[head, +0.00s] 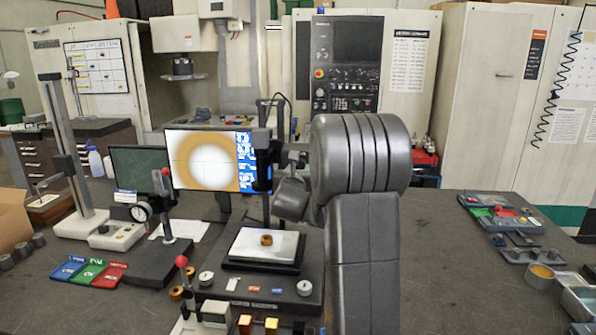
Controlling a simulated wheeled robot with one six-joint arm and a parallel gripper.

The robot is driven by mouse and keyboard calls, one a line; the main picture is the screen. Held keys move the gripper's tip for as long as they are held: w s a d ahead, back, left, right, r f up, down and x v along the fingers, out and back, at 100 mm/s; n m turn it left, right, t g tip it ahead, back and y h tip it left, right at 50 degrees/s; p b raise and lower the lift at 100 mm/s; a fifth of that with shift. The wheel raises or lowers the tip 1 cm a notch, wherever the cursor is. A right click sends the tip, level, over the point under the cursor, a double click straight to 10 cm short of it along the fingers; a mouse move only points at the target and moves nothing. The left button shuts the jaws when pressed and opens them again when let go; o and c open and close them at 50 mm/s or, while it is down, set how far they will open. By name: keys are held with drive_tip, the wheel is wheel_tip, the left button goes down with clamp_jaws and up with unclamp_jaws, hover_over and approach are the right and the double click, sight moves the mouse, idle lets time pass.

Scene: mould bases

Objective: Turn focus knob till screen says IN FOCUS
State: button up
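The screen (212,160) stands behind the measuring instrument. It shows a blurred orange ring with a pale centre and thin crosshairs. A blue panel at its right edge carries white text too small to read. A small brown ring (267,240) sits on the pale stage plate (250,247) of the instrument. Its dark base has a round knob at front left (206,278) and another at front right (305,288). I cannot tell whether either is the focus knob. My grey arm rises in front of the instrument's right side and hides part of it. My gripper's fingers do not show.
A dial gauge stand (142,212) and blue, green and red trays (90,271) are to the left. A red-tipped lever (181,262) stands at the front. Several parts and trays (540,272) lie at the right. Bench between them and my arm is clear.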

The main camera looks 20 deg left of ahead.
drive_tip(key=shift+f+m+b, duration=0.2)
drive_tip(key=shift+m+b, duration=0.1)
drive_tip(key=shift+b, duration=0.6)
drive_tip(key=m+b, duration=1.5)
drive_tip(key=b, duration=0.9)
drive_tip(key=shift+a, duration=0.1)
drive_tip(key=m+b, duration=0.4)
drive_tip(key=m, duration=0.1)
drive_tip(key=shift+r+m, duration=0.15)
drive_tip(key=shift+m, duration=0.25)
drive_tip(key=o, duration=1)
drive_tip(key=shift+r, duration=0.1)
